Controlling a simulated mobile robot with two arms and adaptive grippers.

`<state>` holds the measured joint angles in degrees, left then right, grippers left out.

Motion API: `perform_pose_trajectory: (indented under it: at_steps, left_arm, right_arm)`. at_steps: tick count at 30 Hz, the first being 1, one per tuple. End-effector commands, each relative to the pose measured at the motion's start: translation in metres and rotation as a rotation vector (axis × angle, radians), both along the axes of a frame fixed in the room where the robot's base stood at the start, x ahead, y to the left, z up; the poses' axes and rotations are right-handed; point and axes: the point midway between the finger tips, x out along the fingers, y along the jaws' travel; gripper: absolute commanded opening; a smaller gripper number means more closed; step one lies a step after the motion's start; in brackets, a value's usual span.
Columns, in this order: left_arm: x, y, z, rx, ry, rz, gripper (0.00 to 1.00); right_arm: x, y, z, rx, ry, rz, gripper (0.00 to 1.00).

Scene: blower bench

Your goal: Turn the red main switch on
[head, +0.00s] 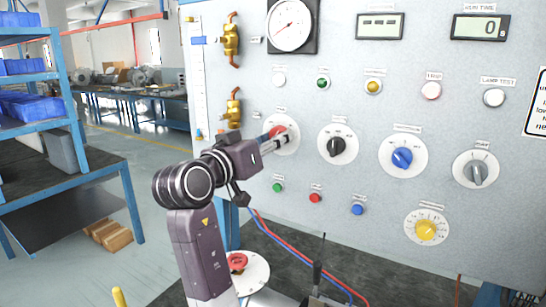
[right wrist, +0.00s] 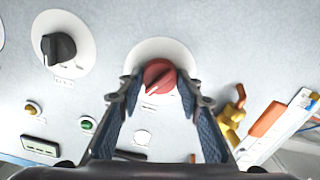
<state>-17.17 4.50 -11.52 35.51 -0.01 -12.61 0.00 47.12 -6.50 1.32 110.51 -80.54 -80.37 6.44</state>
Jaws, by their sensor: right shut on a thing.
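The red main switch (head: 277,132) is a round red knob on a white disc, at the left of the row of rotary knobs on the grey panel. My right gripper (head: 284,142) reaches it from the front left and partly covers it in the head view. In the right wrist view the red knob (right wrist: 159,75) sits between the fingertips of my right gripper (right wrist: 160,88), which is shut on it. A pale pointer line on the knob runs slantwise towards the lower left in that view. My left gripper is not in view.
A black knob (head: 338,146), a blue knob (head: 402,158) and a grey knob (head: 477,172) lie to the right. Small green, red and blue buttons (head: 357,209) sit below. A red emergency button (head: 237,262) and red and blue cables (head: 290,245) are low in front.

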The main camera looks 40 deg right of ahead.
Motion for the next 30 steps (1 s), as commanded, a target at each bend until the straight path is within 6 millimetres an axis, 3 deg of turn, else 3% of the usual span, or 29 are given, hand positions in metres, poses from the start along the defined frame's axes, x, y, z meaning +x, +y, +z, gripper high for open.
perform_pose_trajectory:
  at_steps: [1, 9, 30]
  left_arm:
    - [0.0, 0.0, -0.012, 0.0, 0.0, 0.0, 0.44]
    - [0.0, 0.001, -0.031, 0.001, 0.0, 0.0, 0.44]
    - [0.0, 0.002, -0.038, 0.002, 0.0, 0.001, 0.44]
  right_arm:
    - [0.0, 0.0, -0.009, 0.019, -0.032, 0.0, 0.08]
    - [0.0, 0.0, -0.007, 0.062, -0.178, -0.001, 0.08]
    - [0.0, 0.0, -0.004, 0.085, -0.253, -0.002, 0.09]
